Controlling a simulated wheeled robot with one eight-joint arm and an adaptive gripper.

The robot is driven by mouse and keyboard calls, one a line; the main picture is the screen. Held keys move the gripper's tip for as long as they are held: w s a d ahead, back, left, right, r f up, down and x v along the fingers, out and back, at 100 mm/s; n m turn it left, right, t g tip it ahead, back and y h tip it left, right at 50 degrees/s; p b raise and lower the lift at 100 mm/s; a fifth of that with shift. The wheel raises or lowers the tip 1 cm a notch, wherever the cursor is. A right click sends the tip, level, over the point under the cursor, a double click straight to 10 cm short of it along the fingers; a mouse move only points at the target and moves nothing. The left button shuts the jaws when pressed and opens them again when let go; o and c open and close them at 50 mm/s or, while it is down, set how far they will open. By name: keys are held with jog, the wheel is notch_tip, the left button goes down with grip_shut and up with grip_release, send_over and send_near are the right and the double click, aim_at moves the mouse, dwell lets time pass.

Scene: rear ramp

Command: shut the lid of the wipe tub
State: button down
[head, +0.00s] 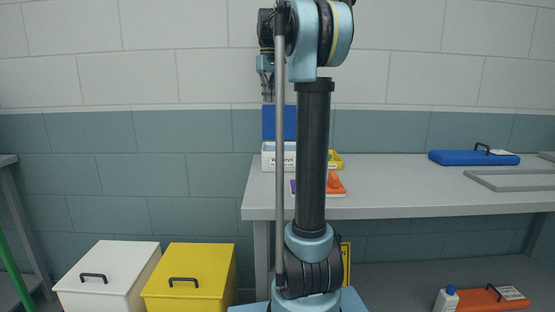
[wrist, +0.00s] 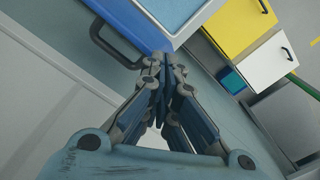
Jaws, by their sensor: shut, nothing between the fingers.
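The wipe tub (head: 268,160) is a white box on the left end of the grey bench, partly hidden behind my arm. Its blue lid (head: 272,122) stands raised, roughly upright, at the tub. My gripper (head: 267,97) hangs just above the lid's top edge, fingers pointing down. In the wrist view my gripper (wrist: 163,62) has its fingers together and empty. Close by are the blue lid (wrist: 130,22), its dark handle (wrist: 106,46) and the tub's pale rim (wrist: 205,10). I cannot tell whether the fingertips touch the lid.
Behind my arm are a yellow container (head: 336,160) and an orange item (head: 335,184) on the bench (head: 410,195). A blue handled lid (head: 460,158) and a grey frame (head: 500,186) lie right. White (head: 110,275) and yellow (head: 190,265) bins stand on the floor left.

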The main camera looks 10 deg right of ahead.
jog(key=shift+f, duration=0.45)
dwell(0.3)
jog(key=shift+s+a+f, duration=0.2)
jog(key=shift+s, duration=0.75)
jog(key=shift+s+a+f, duration=0.15)
jog(key=shift+s+f, duration=0.1)
jog(key=shift+s, duration=0.65)
jog(key=shift+s+a+f, duration=0.2)
jog(key=shift+s, duration=0.75)
jog(key=shift+r, duration=0.1)
dwell(0.5)
notch_tip(320, 180, up, 7)
dwell(1.2)
jog(key=shift+w, duration=0.1)
